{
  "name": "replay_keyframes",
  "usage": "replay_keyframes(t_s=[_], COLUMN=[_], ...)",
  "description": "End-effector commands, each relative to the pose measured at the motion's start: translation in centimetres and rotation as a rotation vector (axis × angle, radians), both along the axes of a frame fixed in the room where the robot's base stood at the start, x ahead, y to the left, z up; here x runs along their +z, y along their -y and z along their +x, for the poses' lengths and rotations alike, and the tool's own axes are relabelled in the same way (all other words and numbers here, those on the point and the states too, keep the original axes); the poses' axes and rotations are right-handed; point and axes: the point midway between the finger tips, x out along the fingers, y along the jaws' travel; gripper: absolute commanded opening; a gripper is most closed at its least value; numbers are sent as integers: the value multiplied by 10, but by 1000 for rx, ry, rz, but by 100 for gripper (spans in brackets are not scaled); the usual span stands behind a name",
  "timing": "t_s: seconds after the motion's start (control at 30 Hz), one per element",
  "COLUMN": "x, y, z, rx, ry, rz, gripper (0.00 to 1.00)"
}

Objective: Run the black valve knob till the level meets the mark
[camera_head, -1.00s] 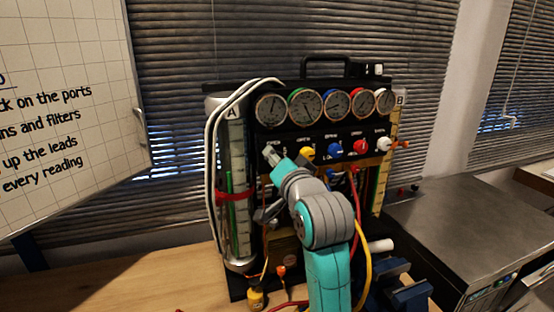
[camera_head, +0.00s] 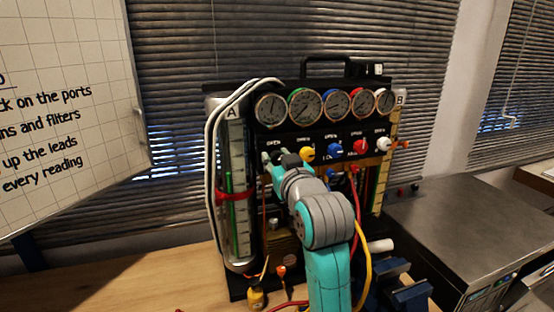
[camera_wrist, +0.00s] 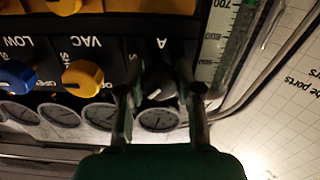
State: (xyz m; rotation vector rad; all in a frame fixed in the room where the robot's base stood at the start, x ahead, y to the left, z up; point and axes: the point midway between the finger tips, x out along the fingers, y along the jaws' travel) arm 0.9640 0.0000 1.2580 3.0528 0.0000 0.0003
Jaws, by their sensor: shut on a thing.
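The black valve knob (camera_wrist: 158,82) sits under the letter A on the panel in the wrist view, with a white pointer line on it. My gripper (camera_wrist: 160,92) has one finger on each side of the knob and is shut on it. In the head view my gripper (camera_head: 277,158) is at the panel's left end and hides the knob. The sight tube A (camera_head: 238,228) stands left of it, with a scale and a green strip. A red band (camera_head: 235,196) goes around the tube. I cannot tell the liquid level exactly.
A yellow knob (camera_head: 307,153), a blue knob (camera_head: 334,149), a red knob (camera_head: 361,146) and a white knob (camera_head: 384,144) sit to the right. Several gauges (camera_head: 335,105) are above. White hoses (camera_head: 212,150) loop at the left.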

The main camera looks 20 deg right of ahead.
Motion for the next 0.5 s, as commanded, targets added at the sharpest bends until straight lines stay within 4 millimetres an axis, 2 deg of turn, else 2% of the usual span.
replay_keyframes(t_s=[0.5], x=[-1], y=[0], z=[0], rx=[0], ry=[-2], rz=[-464], gripper=[0])
